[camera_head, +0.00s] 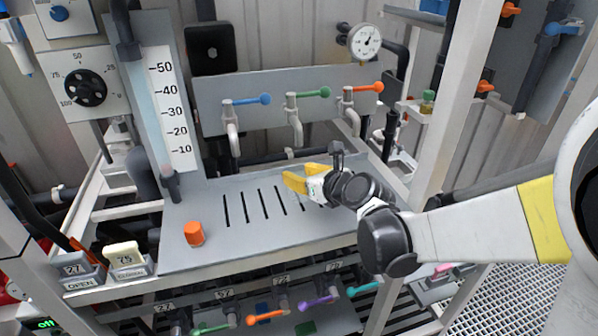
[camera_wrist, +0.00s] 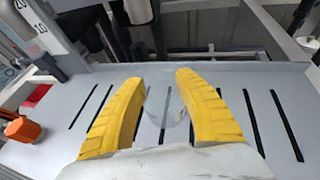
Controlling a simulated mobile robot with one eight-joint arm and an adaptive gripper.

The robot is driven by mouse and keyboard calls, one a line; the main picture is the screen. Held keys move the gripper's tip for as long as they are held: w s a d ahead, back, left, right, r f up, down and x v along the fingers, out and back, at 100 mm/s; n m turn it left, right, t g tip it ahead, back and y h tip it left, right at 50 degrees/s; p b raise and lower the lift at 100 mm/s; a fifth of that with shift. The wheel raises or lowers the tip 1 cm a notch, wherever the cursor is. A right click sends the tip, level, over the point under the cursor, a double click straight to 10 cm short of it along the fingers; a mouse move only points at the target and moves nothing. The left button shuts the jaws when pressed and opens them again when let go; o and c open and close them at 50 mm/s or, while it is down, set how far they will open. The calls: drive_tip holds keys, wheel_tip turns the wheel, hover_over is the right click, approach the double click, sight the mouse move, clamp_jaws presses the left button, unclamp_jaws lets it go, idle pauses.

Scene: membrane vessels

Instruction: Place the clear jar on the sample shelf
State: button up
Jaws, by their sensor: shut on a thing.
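My gripper (camera_head: 296,180) is over the grey slotted worktop (camera_head: 230,255), below the taps, with its yellow fingers pointing left. In the wrist view its two yellow fingers (camera_wrist: 160,100) are shut around the clear jar (camera_wrist: 168,112), which shows as a faint transparent outline between them. The jar is too faint to make out in the head view. I cannot tell whether its base touches the worktop. A small ledge at the right holds a green-topped container (camera_head: 427,101); no label shows whether this is the sample shelf.
An orange cap-like object (camera_head: 194,234) stands on the worktop's left part, also in the wrist view (camera_wrist: 23,129). Taps with blue (camera_head: 265,99), green and orange handles hang behind the gripper. A white upright post (camera_head: 450,110) stands between the worktop and the right side.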

drive_tip(key=shift+f, duration=0.2)
drive_tip(key=o, duration=1.1)
drive_tip(key=shift+r, duration=0.1)
